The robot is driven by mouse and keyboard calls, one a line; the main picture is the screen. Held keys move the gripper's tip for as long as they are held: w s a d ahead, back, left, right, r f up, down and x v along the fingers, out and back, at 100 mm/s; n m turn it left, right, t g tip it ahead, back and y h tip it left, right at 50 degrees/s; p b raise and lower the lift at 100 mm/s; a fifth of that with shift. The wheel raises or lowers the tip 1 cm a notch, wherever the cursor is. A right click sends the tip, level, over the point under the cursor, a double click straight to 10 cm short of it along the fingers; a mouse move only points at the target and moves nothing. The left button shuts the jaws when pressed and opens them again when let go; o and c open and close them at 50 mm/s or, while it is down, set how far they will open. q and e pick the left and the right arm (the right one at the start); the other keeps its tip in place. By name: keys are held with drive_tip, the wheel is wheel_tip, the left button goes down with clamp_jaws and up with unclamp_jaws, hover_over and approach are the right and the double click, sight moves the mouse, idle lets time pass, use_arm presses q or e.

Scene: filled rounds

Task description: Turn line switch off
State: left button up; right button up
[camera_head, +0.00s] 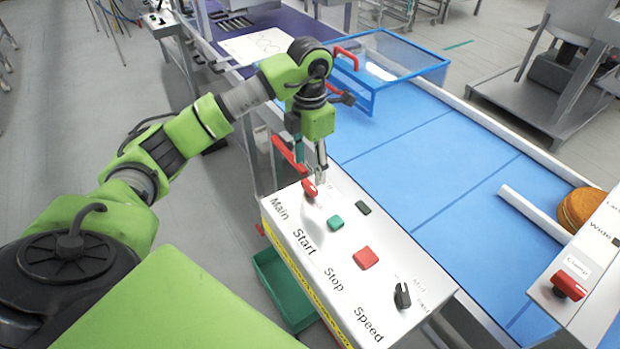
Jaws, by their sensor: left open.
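The control box (340,285) has a white top in the middle of the head view. The line switch looks to be the red knob (309,187) beside the word "Main". A green "Start" button (336,222), a red "Stop" button (365,258) and a black "Speed" knob (402,295) follow along the panel. My left gripper (320,179) points down right above the red knob, with its fingertips very close to it. It is open; I cannot tell whether it touches the knob. My right gripper is not in view.
A blue conveyor (430,165) runs behind the box, with a blue clear-walled guard (400,62) over it. A round brown item (583,208) lies at the right. A second panel with a red knob (569,284) stands at lower right. A green bin (285,290) is below the box.

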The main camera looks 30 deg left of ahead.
sight(309, 185)
use_arm(q)
wheel_tip(309, 185, down, 5)
drive_tip(key=shift+s+f+p, duration=0.1)
drive_tip(key=shift+f+p, duration=0.1)
drive_tip(key=shift+p, duration=0.5)
drive_tip(key=shift+f, duration=0.5)
drive_tip(key=shift+c, duration=0.4)
drive_tip(key=c, duration=1)
